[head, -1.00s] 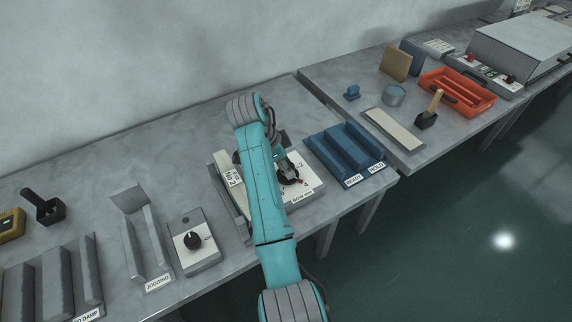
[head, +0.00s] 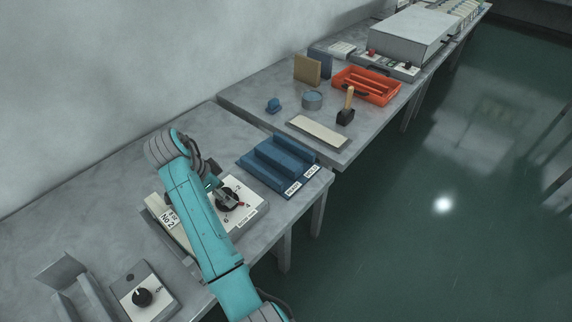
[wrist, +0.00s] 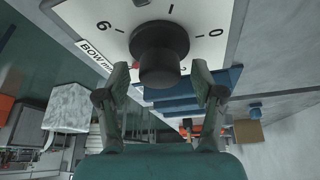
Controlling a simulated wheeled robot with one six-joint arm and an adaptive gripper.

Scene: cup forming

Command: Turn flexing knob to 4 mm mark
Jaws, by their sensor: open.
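The black flexing knob (head: 229,207) sits on a white dial plate (head: 252,203) with numbers and a "BOW mm" label. In the wrist view the knob (wrist: 160,45) stands out from the plate (wrist: 215,12), where 6, 0 and 2 can be read. A small red mark shows beside the knob there; the 4 is not readable in that view. My gripper (wrist: 160,82) is open, its fingers apart on both sides of the knob's end, with gaps showing. In the head view my arm and gripper partly cover the knob, and its pointer setting cannot be read.
A blue stepped rack (head: 280,165) stands just right of the dial plate. The far table holds an orange tray (head: 367,86), a mallet (head: 346,112) and a pale strip (head: 318,131).

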